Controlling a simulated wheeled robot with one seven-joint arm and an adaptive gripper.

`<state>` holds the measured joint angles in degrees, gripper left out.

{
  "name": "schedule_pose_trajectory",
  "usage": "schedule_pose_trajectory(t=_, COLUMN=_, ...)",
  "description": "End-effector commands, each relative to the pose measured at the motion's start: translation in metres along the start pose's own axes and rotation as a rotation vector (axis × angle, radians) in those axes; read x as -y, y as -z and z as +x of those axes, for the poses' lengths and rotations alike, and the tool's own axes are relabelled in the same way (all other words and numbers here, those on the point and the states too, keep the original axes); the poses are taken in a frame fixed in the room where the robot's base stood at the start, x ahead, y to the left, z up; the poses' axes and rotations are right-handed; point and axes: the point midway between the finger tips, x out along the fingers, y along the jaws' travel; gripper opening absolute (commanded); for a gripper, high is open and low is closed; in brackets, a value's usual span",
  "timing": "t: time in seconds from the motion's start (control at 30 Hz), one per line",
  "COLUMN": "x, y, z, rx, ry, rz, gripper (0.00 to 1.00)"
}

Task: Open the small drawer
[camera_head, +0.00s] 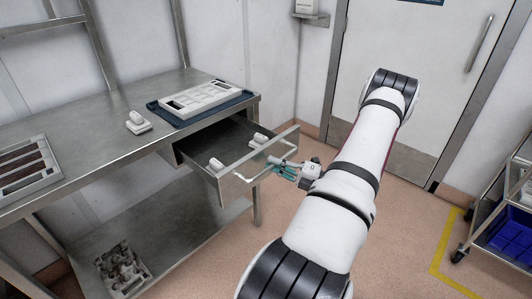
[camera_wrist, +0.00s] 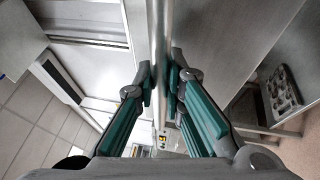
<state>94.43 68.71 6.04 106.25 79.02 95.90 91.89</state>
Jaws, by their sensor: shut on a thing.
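The small drawer (camera_head: 230,182) is under the right end of the steel table and stands pulled out, with its inside showing. Its front carries a bar handle (camera_head: 257,172). In the wrist view the handle (camera_wrist: 160,45) runs between my fingers. My gripper (camera_head: 286,170) is at the right part of the handle, outside the drawer front. In the wrist view my gripper (camera_wrist: 161,88) is closed around the bar, one finger pad on each side. White objects lie in the drawer, one at the front left (camera_head: 216,164) and others near the right side.
The steel table (camera_head: 95,140) holds a white tray (camera_head: 200,96) on a blue cloth, a small white item (camera_head: 138,122) and a tray with dark rows (camera_head: 25,170). A mould tin (camera_head: 122,270) lies on the lower shelf. A cart with blue bins (camera_head: 508,230) stands at right.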

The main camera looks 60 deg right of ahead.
Motion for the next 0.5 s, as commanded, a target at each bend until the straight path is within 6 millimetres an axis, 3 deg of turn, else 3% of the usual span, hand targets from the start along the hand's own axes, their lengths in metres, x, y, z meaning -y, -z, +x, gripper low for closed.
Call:
schedule_pose_trajectory(t=0.2, x=-0.003, y=0.005, z=-0.013, rx=0.000, ry=0.001, rz=0.000, gripper=0.00)
schedule_pose_trajectory(t=0.5, x=-0.003, y=0.006, z=-0.015, rx=0.000, ry=0.001, rz=0.000, gripper=0.00)
